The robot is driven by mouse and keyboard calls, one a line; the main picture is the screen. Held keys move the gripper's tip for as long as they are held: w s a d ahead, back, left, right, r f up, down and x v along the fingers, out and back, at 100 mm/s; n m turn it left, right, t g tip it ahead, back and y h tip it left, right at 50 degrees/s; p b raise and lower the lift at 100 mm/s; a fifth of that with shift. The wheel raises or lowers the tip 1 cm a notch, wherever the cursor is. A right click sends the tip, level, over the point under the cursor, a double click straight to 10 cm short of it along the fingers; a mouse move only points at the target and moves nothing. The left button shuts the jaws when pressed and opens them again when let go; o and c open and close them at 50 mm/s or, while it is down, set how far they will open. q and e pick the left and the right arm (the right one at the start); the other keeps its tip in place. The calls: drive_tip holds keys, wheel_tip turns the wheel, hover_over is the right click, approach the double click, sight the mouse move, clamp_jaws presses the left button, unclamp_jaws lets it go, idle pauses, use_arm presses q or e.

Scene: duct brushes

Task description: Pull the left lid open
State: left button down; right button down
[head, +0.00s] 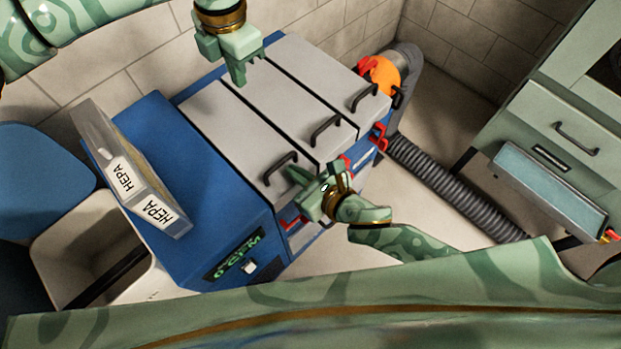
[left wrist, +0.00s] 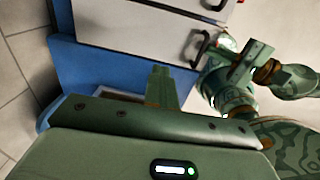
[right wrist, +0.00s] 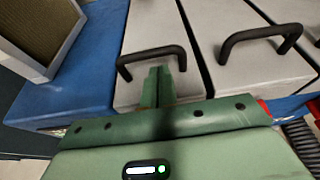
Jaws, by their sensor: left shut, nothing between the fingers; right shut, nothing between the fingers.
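The left lid (head: 230,130) is a long grey panel on the blue cabinet, lying flat and level with its neighbours. Its black bar handle (head: 281,168) is at the near end and also shows in the right wrist view (right wrist: 150,52). My right gripper (head: 296,180) is shut and empty close to this handle. In the right wrist view its fingertips (right wrist: 158,72) appear just below the bar, within the handle's outline; I cannot tell whether they touch it. My left gripper (head: 240,78) is shut and empty, over the far end of the lids.
The middle lid (head: 290,100) and right lid (head: 325,65) have similar handles. A HEPA-labelled filter (head: 120,160) stands on the cabinet's left part. A white bin (head: 60,250) is at left, and a grey hose (head: 450,185) runs right towards a green cabinet (head: 560,120).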

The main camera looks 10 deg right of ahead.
drive_tip(key=shift+w+a+f, duration=0.15)
drive_tip(key=shift+w+a, duration=0.05)
drive_tip(key=shift+w, duration=0.05)
drive_tip(key=shift+w+a+r, duration=0.1)
drive_tip(key=shift+w+r, duration=0.05)
drive_tip(key=shift+r, duration=0.45)
drive_tip(key=shift+w+a+r, duration=0.1)
drive_tip(key=shift+r, duration=0.45)
use_arm(q)
drive_tip(key=c, duration=1.5)
unclamp_jaws()
drive_tip(key=shift+r, duration=0.1)
